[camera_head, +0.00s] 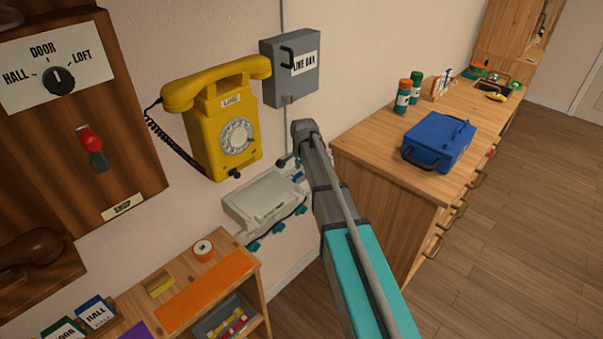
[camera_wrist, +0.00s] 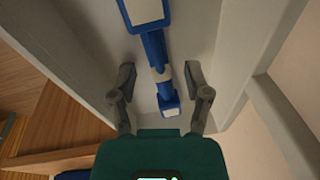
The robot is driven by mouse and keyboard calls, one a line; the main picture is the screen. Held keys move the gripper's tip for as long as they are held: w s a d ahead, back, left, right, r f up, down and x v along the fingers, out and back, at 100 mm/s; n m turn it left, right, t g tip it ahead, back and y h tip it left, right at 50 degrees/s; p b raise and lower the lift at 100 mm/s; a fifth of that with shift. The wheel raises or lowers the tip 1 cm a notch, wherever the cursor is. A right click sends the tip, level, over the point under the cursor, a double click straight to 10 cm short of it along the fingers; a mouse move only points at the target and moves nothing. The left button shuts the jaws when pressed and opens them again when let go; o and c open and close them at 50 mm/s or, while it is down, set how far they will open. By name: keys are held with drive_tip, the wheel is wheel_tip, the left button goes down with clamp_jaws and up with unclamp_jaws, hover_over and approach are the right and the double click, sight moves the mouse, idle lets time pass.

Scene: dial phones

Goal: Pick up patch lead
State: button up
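A blue and white piece that looks like the patch lead (camera_wrist: 156,62) lies on a pale grey surface in the wrist view, running from the top edge down between my fingers. It has a blue-framed white block at one end and a small blue plug at the other. My gripper (camera_wrist: 160,82) is open, with one finger on each side of the piece and a gap visible on both sides. In the head view my arm reaches to a pale grey wall unit (camera_head: 262,198). A small blue bit (camera_head: 297,177) shows there, and my arm hides part of the unit.
A yellow dial phone (camera_head: 222,125) hangs above the unit, with a grey line box (camera_head: 296,82) beside it. A wooden cabinet (camera_head: 375,190) with a blue case (camera_head: 437,140) stands right. A low shelf (camera_head: 187,268) is below left. Open floor lies right.

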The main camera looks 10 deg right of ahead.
clamp_jaws()
drive_tip(key=shift+r, duration=0.15)
wheel_tip(320, 180, up, 2)
drive_tip(key=shift+r+p, duration=0.1)
drive_tip(key=shift+p, duration=1.15)
drive_tip(key=s+d+r+p, duration=0.6)
drive_tip(key=s+r+p, duration=0.4)
drive_tip(key=s, duration=0.2)
drive_tip(key=shift+d+r+p, duration=0.25)
drive_tip(key=shift+d+p, duration=0.05)
drive_tip(key=shift+d, duration=0.1)
drive_tip(key=shift+s, duration=0.1)
drive_tip(key=shift+r, duration=0.15)
